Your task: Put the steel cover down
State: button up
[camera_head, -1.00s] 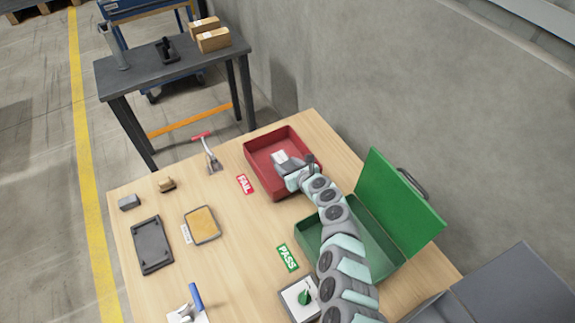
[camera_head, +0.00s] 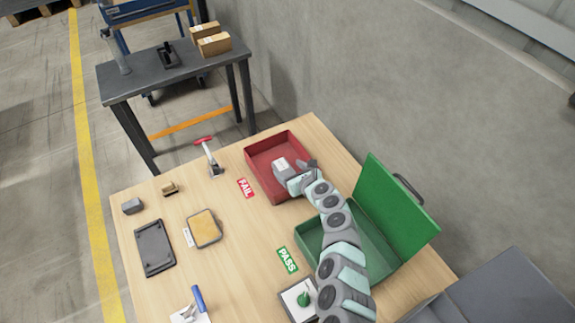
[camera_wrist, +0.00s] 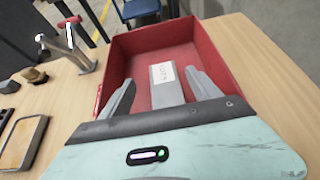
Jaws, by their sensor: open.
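The steel cover (camera_wrist: 167,92) is a small grey block with a white label on top. In the wrist view it lies inside the red box (camera_wrist: 247,88), between my fingers. My gripper (camera_wrist: 159,76) is open, with one finger on each side of the cover and a visible gap to each. In the head view the cover (camera_head: 281,165) shows just beyond my gripper (camera_head: 298,171), inside the red box (camera_head: 262,150). Its underside is hidden, so contact with the box floor is not clear.
A red FAIL label (camera_head: 245,188) lies beside the red box. The green case (camera_head: 398,210) stands open to the right, partly behind my arm, with a PASS label (camera_head: 287,259). A red-handled clamp (camera_head: 211,158) stands left of the red box.

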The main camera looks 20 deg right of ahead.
jog(key=shift+r+p+v, duration=0.2)
jog(key=shift+p+v, duration=0.55)
jog(key=shift+v, duration=0.45)
jog(key=p+v, duration=0.3)
jog(key=v, duration=0.4)
jog(key=shift+s, duration=0.3)
jog(key=shift+d, duration=0.1)
